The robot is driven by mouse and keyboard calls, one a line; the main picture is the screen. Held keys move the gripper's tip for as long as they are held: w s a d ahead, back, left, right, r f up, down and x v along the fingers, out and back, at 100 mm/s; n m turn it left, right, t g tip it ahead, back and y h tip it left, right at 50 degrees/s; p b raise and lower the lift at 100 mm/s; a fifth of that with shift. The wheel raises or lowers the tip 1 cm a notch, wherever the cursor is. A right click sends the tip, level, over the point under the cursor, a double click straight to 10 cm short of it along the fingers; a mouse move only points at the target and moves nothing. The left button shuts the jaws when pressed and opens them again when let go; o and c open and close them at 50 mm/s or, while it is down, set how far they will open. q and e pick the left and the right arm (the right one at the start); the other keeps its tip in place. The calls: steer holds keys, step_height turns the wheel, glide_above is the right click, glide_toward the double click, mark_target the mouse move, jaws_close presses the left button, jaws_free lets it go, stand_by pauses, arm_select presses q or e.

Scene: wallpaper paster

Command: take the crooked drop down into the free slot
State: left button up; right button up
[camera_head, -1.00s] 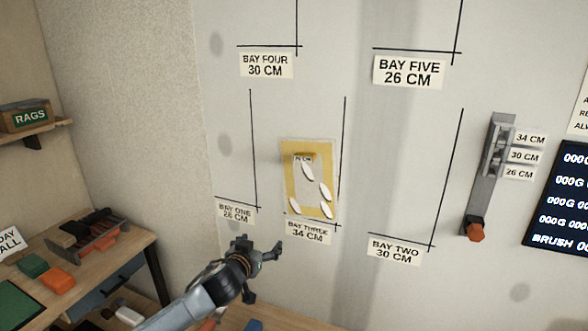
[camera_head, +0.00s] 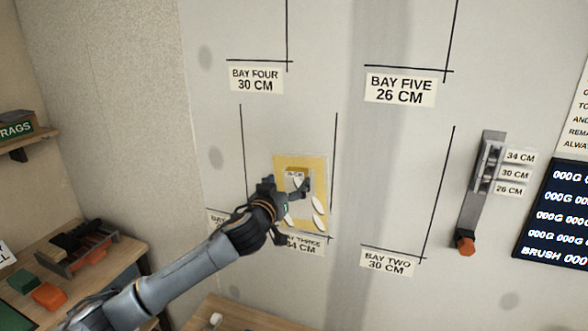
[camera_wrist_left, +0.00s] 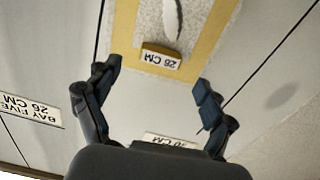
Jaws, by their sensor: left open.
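The drop (camera_head: 321,172) is a yellow-bordered panel with white leaf shapes, hanging on the wall in bay three, slightly tilted against the black lines. Its tab (camera_wrist_left: 160,57) reads 26 CM in the left wrist view, while the bay label, partly hidden by my arm, reads 34 CM. My left gripper (camera_head: 290,206) is in front of the drop and covers its lower left part. In the left wrist view the gripper (camera_wrist_left: 157,76) is open and empty, with the tab ahead between its fingers, apart from both. I cannot tell which place is the free slot. My right gripper is out of view.
A rack (camera_head: 88,247) with dark and orange items stands on the left bench, near green and orange blocks. A grey wall holder (camera_head: 481,190) has 34, 30 and 26 CM tags. A dark display (camera_head: 555,215) hangs at right. Bays four, five and two show bare wall.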

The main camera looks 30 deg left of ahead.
mark_target(295, 174)
arm_select(q)
steer(key=shift+p+x, duration=0.7)
steer(key=shift+x, duration=2)
steer(key=c, duration=1.3)
steer(key=shift+s, duration=0.1)
steer(key=shift+s+f, duration=0.1)
steer(key=shift+s, duration=0.05)
steer(key=shift+v, duration=0.85)
steer(key=shift+s, duration=0.15)
steer(key=shift+s, duration=0.1)
